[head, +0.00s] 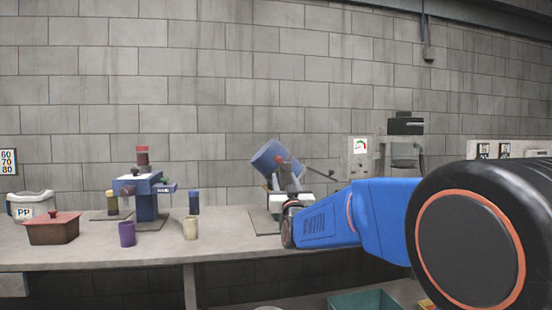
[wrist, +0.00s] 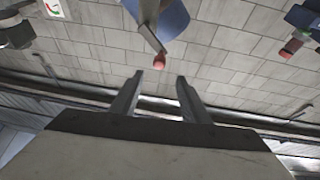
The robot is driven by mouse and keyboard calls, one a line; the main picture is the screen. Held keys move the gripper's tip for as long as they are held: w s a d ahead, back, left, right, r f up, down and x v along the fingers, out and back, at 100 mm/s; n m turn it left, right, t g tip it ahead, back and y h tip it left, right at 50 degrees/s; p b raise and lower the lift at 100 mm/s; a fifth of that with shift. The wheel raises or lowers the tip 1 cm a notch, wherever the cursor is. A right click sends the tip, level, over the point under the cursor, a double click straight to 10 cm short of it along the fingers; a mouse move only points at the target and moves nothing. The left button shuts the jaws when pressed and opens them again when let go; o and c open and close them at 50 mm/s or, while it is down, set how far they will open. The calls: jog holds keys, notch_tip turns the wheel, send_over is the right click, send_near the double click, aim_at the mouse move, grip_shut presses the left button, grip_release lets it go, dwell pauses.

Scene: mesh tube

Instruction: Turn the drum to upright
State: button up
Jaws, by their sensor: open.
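The blue drum (head: 268,157) is tilted in its stand on the bench in the head view, its upper end leaning left. A red knob (head: 281,160) shows at its side. In the wrist view the drum (wrist: 173,18) is cut by the top edge, and a grey bar ends in the red knob (wrist: 159,62). My gripper (wrist: 160,80) is open, with nothing between its fingers. The knob appears just beyond the fingertips, in line with the gap and apparently apart from them. My arm hides part of the stand in the head view.
A blue press-like device (head: 146,195) stands left on the bench (head: 165,248), with a purple cup (head: 127,234), a cream cup (head: 190,228) and a brown lidded pot (head: 53,229) around it. A dark-tipped rod (head: 319,171) sticks out right of the drum. The block wall is behind.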

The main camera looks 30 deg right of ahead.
notch_tip(320, 180, up, 7)
send_over(282, 168)
jog(key=a, duration=0.3)
jog(key=shift+s+d+f, duration=0.1)
jog(key=shift+s+d, duration=0.15)
jog(key=shift+s, duration=0.15)
grip_shut()
